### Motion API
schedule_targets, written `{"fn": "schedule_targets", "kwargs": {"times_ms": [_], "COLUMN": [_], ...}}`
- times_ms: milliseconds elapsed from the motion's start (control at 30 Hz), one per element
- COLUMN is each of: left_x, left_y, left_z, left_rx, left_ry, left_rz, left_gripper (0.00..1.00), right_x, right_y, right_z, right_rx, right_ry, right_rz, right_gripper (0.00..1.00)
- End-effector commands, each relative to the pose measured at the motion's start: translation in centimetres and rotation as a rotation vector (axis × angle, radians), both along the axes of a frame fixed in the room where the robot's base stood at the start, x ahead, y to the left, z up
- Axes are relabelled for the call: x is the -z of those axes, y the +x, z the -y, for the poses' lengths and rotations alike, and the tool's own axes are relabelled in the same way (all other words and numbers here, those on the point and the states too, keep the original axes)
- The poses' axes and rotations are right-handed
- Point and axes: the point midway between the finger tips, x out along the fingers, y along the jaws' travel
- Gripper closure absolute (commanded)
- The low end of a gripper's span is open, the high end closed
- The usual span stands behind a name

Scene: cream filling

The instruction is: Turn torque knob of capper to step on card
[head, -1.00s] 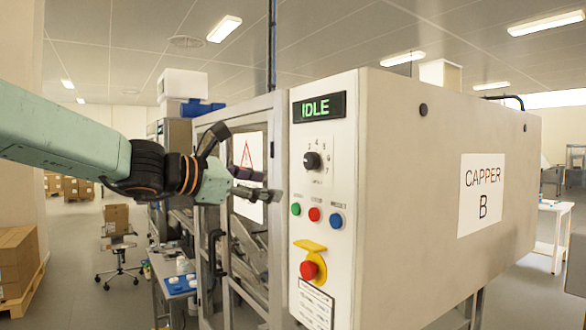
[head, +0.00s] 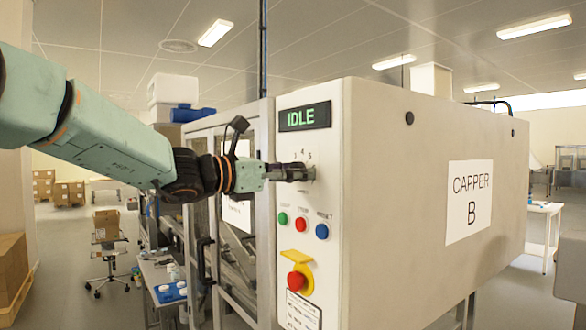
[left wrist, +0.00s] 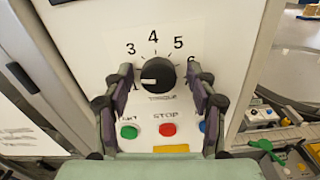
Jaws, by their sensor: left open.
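The torque knob (left wrist: 158,74) is black and round on the capper's white panel (left wrist: 215,25). Its white mark points left in the left wrist view. Digits 3, 4 and 5 show above it; the other digits are partly covered by the fingers. My left gripper (left wrist: 160,80) is open, with one finger on each side of the knob; I cannot tell whether they touch it. In the head view my left gripper (head: 300,172) is at the panel and hides the knob. A white printed card (head: 303,310) is low on the panel, its text too small to read. My right gripper is not in view.
Below the knob are green (head: 282,218), red (head: 302,224) and blue (head: 322,231) buttons, close under the fingers. A red emergency stop (head: 298,281) with a yellow guard sits lower. The display (head: 305,116) reads IDLE. A glazed door frame stands left of the panel.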

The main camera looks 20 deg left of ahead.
Motion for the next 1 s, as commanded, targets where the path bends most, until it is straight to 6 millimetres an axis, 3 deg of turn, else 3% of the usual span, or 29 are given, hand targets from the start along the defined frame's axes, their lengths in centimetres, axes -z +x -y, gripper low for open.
{"fn": "schedule_targets", "kwargs": {"times_ms": [267, 900, 1000], "left_x": [0.03, -0.04, -0.07], "left_y": [0.31, 0.24, 0.25], "left_z": [0.03, 0.03, 0.02], "left_rx": [-0.001, 0.0, -0.001], "left_ry": [0.001, 0.0, 0.001], "left_rz": [0.001, 0.002, 0.004], "left_gripper": [0.42, 0.96, 0.97], "right_x": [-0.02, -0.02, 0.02], "right_y": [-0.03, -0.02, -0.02], "right_z": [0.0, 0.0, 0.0], "right_rx": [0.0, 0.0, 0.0], "right_ry": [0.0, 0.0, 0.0], "right_rz": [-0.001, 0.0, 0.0], "right_gripper": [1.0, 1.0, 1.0]}}
